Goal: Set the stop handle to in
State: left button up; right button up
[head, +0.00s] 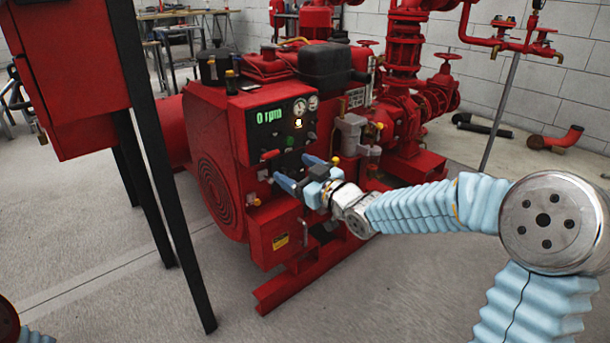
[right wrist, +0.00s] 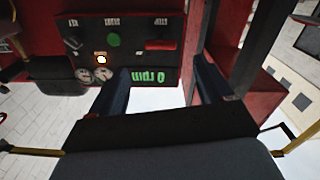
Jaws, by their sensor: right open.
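The control panel (head: 282,122) is on the near face of the red engine and reads 0 rpm. A red handle (head: 270,155) sticks out low on the panel; in the right wrist view the red handle (right wrist: 160,44) shows upside down beside a green button. I cannot tell whether it is the stop handle, or how far in it is. My right gripper (head: 290,169) is open in front of the panel's lower part, its blue fingers spread. In the right wrist view my right gripper (right wrist: 161,65) has nothing visible between its fingers. My left gripper is out of view.
A red cabinet (head: 68,72) on black legs stands at the left, near the engine. Red pipes and valves (head: 408,60) stand behind. The grey floor at the front is clear.

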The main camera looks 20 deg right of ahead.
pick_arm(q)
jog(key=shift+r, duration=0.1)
pick_arm(e)
jog(key=v, duration=0.3)
jog(key=s+a+f+m+g+h+p, duration=0.1)
jog(key=s+a+f+m+g+p, duration=0.15)
jog(key=f, duration=0.55)
jog(key=s+a+f+m+g+p, duration=0.1)
jog(key=s+a+f+g+p, duration=0.15)
jog(key=f, duration=0.55)
jog(key=s+a+f+m+g+h+p, duration=0.1)
jog(key=s+a+f+m+g+p, duration=0.15)
jog(key=f, duration=0.55)
pick_arm(q)
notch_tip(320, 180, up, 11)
jog(key=p, duration=0.3)
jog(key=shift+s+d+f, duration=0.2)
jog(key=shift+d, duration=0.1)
pick_arm(e)
jog(key=s+a+f+m+g, duration=0.1)
jog(key=s+f+g, duration=0.3)
jog(key=s, duration=0.5)
jog(key=s+a+f+m+g, duration=0.1)
jog(key=s+a+f+g, duration=0.2)
jog(key=s+f, duration=0.4)
jog(key=s+g, duration=0.1)
jog(key=s, duration=0.2)
jog(key=shift+s+a+f+g, duration=0.25)
jog(key=shift+s+f+g, duration=0.05)
jog(key=shift+g, duration=0.05)
